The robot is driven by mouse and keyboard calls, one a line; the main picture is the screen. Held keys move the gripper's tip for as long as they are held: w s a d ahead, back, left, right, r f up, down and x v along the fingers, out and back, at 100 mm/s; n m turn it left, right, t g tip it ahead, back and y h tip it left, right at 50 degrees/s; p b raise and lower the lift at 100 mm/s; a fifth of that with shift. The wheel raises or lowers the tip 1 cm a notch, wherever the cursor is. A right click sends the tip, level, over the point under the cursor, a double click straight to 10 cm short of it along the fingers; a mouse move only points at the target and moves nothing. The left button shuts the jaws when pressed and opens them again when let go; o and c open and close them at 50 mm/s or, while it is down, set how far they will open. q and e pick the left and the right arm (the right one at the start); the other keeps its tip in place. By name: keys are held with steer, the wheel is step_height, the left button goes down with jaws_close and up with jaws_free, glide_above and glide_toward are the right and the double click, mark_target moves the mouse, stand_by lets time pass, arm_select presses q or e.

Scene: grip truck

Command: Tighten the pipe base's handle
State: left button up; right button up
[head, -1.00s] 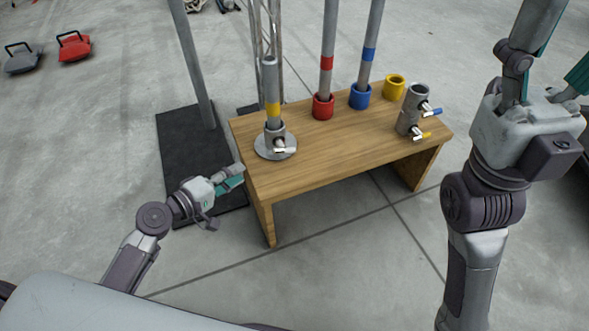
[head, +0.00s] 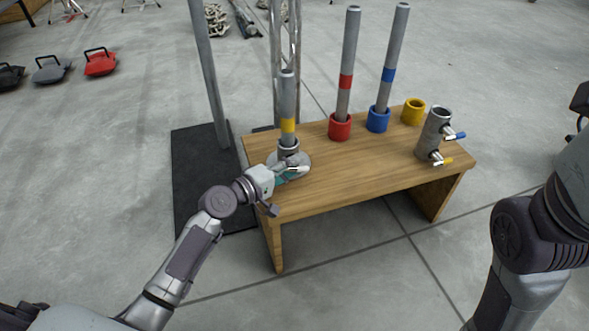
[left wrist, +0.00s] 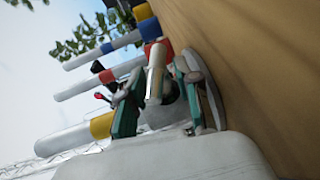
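The round grey pipe base (head: 304,159) stands on the wooden table's left end. A grey pipe with a yellow band (head: 288,100) stands upright in it. The base's silver handle (head: 297,169) sticks out toward the right in the head view. My left gripper (head: 290,175) is right at the base. In the left wrist view, its two green-padded fingers (left wrist: 160,103) are apart, with the silver handle (left wrist: 155,82) between them. I cannot tell whether either finger touches it. The fingers and hand partly hide the base. My right gripper is out of view; only my right arm shows.
The wooden table (head: 350,180) also carries a red cup (head: 340,127) and blue cup (head: 378,120) with pipes, a yellow cup (head: 413,111), and a grey coupling (head: 434,133) with blue and yellow handles. A post on a black mat (head: 205,180) stands left of the table.

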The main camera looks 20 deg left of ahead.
arm_select(q)
steer(key=shift+w+d, duration=0.25)
steer(key=shift+w, duration=0.15)
steer(key=shift+c, duration=0.2)
jaws_close()
